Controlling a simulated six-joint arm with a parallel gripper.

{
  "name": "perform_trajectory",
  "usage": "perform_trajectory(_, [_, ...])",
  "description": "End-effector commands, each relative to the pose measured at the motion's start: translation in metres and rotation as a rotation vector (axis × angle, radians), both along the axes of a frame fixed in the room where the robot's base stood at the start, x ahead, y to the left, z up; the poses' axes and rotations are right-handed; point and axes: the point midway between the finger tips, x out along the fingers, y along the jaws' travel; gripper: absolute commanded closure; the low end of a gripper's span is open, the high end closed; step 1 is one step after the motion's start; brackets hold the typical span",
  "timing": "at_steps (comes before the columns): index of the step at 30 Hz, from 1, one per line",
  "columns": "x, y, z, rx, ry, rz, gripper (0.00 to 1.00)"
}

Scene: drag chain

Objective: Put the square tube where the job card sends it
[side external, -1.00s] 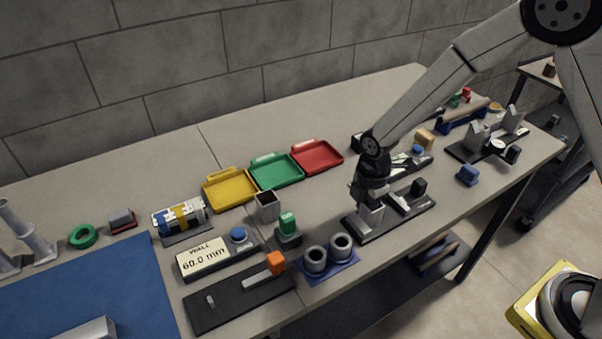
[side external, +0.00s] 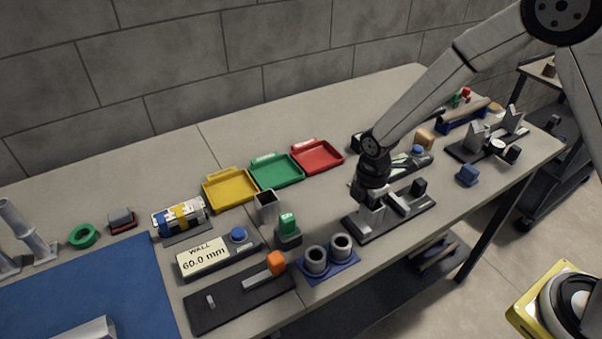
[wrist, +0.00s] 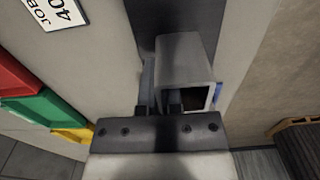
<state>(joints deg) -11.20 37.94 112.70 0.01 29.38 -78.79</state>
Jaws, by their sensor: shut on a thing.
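A grey hollow square tube (wrist: 186,66) lies right by my gripper's fingers in the wrist view, its dark open end toward the camera. My gripper (wrist: 160,108) is shut on the tube, low over a black fixture (side external: 410,216); exactly where the fingers touch cannot be told. In the side view, my gripper (side external: 374,203) hides part of the tube and fixture. A job card (wrist: 55,12) shows partly at the wrist view's upper left, with "JOB" and "40" legible and the rest cut off.
Yellow (side external: 230,190), green (side external: 276,171) and red (side external: 317,156) trays lie behind, empty. Bare table lies between trays and fixture.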

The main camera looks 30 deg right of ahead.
Motion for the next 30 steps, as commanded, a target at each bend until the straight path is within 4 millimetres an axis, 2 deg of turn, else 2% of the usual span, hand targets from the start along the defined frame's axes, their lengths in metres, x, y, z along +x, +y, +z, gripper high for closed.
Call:
perform_trajectory(24, [0.0005, 0.0001, 0.0008, 0.0, -0.002, 0.0, 1.0])
perform_trajectory(30, [0.0009, 0.0002, 0.0061, 0.001, -0.003, 0.0, 1.0])
